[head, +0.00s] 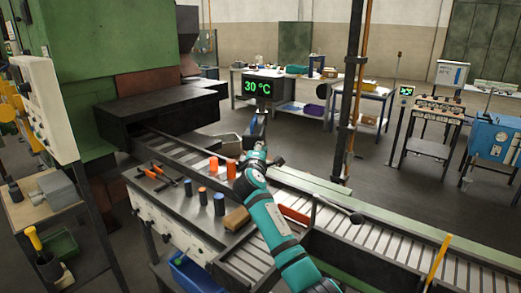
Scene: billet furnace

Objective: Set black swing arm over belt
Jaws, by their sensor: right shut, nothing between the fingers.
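The roller belt (385,235) runs from the dark furnace mouth down to the lower right. My right gripper (252,155) is shut and empty, above the belt near the temperature display. It looks small and dark, and is apart from the knobbed arm. My teal right arm hides part of the belt and bench. My left gripper is not in view.
A metal bench (185,205) holds orange and blue cylinders, pliers and a wooden block. A red bar (295,214) lies by the belt. A display (257,87) reads 30 °C. A yellow lever (438,258) stands at the lower right. Open floor lies beyond the belt.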

